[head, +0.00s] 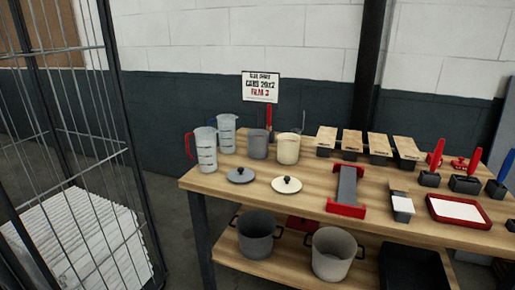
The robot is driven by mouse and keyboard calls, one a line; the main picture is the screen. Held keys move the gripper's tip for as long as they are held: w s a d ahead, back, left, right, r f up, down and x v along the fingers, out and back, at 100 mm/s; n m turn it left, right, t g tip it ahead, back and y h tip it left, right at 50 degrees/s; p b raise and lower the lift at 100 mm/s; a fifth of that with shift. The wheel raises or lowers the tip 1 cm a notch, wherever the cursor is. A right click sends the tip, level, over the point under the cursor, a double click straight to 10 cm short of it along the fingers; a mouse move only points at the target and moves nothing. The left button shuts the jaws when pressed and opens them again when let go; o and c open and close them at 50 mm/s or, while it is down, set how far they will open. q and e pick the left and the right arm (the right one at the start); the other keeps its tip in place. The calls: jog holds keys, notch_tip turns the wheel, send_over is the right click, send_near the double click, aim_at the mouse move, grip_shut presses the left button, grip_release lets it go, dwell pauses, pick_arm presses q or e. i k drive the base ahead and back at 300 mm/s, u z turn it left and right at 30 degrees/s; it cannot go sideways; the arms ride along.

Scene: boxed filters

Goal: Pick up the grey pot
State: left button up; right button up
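A grey pot (258,145) stands upright on the wooden tabletop at the back left, close beside a cream pot (288,150). A grey lid (240,175) with a dark knob lies flat in front of it, and a cream lid (286,186) lies to the right of that. On the lower shelf stand a dark grey pot (256,240) with black handles and a paler, greyish-beige pot (332,258), both open at the top. Neither of my grippers is in view.
Two clear measuring jugs (206,152) stand left of the grey pot. A red-ended grey tool (347,188), wood-topped blocks (379,145) and a red tray (459,210) fill the right of the table (310,205). A wire cage (75,150) stands at left.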

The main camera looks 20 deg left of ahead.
aim_at(258, 139)
jog(key=z, duration=0.05)
jog(key=k, duration=0.45)
jog(key=u, duration=1.25)
jog(key=i, duration=1.65)
jog(key=z, duration=0.15)
